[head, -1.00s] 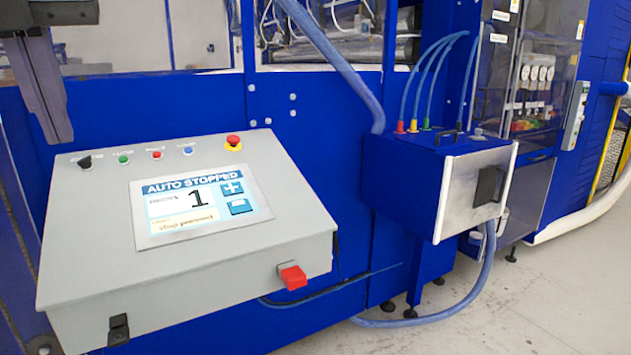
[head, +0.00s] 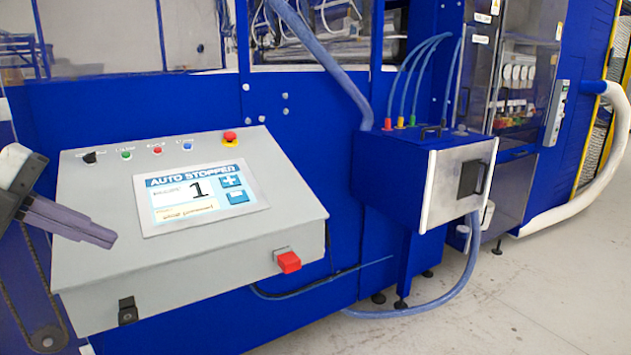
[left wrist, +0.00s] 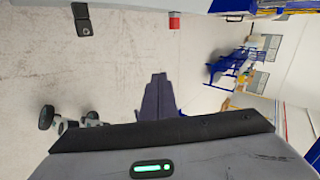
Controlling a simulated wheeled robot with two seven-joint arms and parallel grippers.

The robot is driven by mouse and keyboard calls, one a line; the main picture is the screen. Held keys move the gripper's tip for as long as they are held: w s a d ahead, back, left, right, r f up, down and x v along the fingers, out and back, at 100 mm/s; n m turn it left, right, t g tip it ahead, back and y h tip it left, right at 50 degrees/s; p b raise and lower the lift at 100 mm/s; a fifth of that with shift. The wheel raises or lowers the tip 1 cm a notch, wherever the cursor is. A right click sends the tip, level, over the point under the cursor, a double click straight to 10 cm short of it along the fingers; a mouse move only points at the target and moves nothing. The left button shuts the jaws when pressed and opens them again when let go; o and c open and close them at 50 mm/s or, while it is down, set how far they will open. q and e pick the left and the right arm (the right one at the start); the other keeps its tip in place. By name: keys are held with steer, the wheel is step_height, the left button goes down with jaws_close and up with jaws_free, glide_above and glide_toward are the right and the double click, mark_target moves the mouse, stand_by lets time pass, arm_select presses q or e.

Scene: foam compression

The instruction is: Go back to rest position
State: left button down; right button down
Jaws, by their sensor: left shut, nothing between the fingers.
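My left gripper (head: 108,238) is at the left of the head view, shut and empty. Its dark fingers point right, in front of the left part of the grey control panel (head: 190,262); I cannot tell how far apart they are. In the left wrist view the shut fingers of my left gripper (left wrist: 158,82) show against the pale floor. The panel's screen (head: 200,197) reads "AUTO STOPPED" and "1". My right gripper is not in view.
A red switch (head: 288,261) juts from the panel's front edge, and a red emergency button (head: 230,138) sits on top. A blue box with a metal door (head: 457,184) stands to the right, with a blue hose below. Pale floor (head: 530,300) is clear at lower right.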

arm_select(q)
steer(key=s+a+f+n+t+y, duration=0.15)
steer(key=f+n+t, duration=0.5)
steer(key=f, duration=0.95)
steer(key=s+f+n+t+y, duration=0.25)
steer(key=f+n, duration=0.75)
steer(key=f, duration=0.6)
steer(key=s+d+f+n+g, duration=0.3)
steer(key=s+d+f+n, duration=0.1)
steer(key=s+d+f, duration=0.4)
steer(key=s+d+f+n+g+y, duration=0.1)
steer(key=s+d+f+n+g, duration=0.2)
steer(key=s+d+f, duration=0.5)
steer(key=d+f+n, duration=0.1)
steer(key=d+f, duration=0.1)
steer(key=d, duration=0.3)
steer(key=shift+s+f+n, duration=0.35)
steer(key=shift+s+f, duration=0.05)
steer(key=c, duration=2.5)
jaws_free()
